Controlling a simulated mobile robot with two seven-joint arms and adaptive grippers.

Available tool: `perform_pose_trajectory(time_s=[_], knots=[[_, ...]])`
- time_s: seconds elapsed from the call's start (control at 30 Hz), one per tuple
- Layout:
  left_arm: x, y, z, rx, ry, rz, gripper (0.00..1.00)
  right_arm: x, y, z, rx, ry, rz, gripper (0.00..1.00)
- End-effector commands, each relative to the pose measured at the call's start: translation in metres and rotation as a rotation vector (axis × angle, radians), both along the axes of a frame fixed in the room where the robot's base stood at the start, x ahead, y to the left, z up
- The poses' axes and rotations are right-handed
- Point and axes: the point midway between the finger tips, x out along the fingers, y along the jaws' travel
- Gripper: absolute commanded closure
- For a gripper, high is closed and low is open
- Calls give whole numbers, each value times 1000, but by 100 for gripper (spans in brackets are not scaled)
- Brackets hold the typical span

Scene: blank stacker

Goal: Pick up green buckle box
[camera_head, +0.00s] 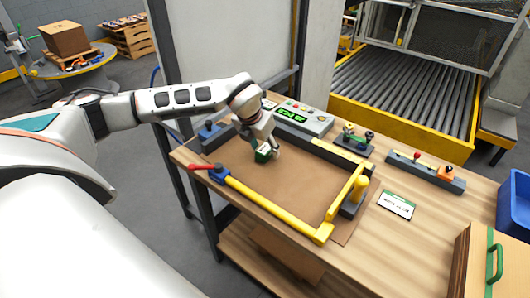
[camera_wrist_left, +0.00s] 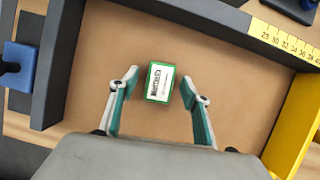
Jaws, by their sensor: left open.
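The green buckle box (camera_wrist_left: 160,82) is a small green box with a white printed label on top. It lies on the brown board inside the framed fixture, and it also shows in the head view (camera_head: 262,156), partly hidden by my gripper. My left gripper (camera_wrist_left: 158,84) is open, with one finger on each side of the box and a gap to it on both sides. In the head view my left gripper (camera_head: 266,150) points down over the box. My right gripper is not in view.
The fixture has dark walls, a yellow front bar (camera_head: 275,207) and a red-handled clamp (camera_head: 205,167). A control panel (camera_head: 300,116) stands behind it. A labelled card (camera_head: 397,205) lies right on the wooden table, and a blue bin (camera_head: 515,205) is at the far right. The board right of the box is clear.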

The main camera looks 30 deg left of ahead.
Motion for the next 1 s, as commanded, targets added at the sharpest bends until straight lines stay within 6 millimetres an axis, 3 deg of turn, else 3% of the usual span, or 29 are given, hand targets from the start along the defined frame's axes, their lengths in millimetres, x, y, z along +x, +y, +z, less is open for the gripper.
perform_pose_trajectory(time_s=[0.33, 0.37, 0.5, 0.53, 1.0], knots=[[3, 0, -9, 0, 0, -1, 53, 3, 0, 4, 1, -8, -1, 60], [3, 0, -9, 0, 0, -1, 58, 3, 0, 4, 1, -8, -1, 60], [3, 0, -9, 0, 0, 0, 94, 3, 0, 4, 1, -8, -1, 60], [3, 0, -9, 0, 0, -1, 98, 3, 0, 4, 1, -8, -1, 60], [5, 0, 1, -1, -4, 0, 98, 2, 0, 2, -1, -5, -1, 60]])
